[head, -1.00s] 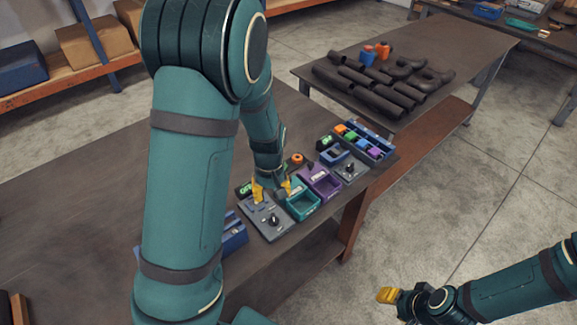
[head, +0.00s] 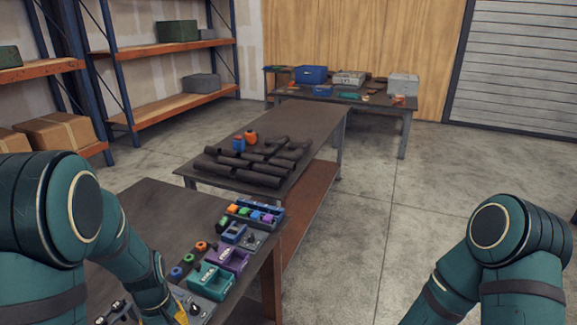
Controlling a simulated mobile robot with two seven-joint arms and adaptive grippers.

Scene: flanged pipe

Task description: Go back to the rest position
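My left arm comes in from the left and reaches down over the near workbench. Only a yellow bit of my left gripper (head: 181,317) shows at the bottom edge, next to a grey block with a knob (head: 200,307). Its fingertips are cut off, so I cannot tell whether it is open or shut. My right arm stands at the right with its elbow raised, and its forearm runs down out of the frame. The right gripper is not in view.
Dark pipes (head: 250,165) lie on a second bench. Shelves stand left; the concrete floor (head: 400,195) is clear.

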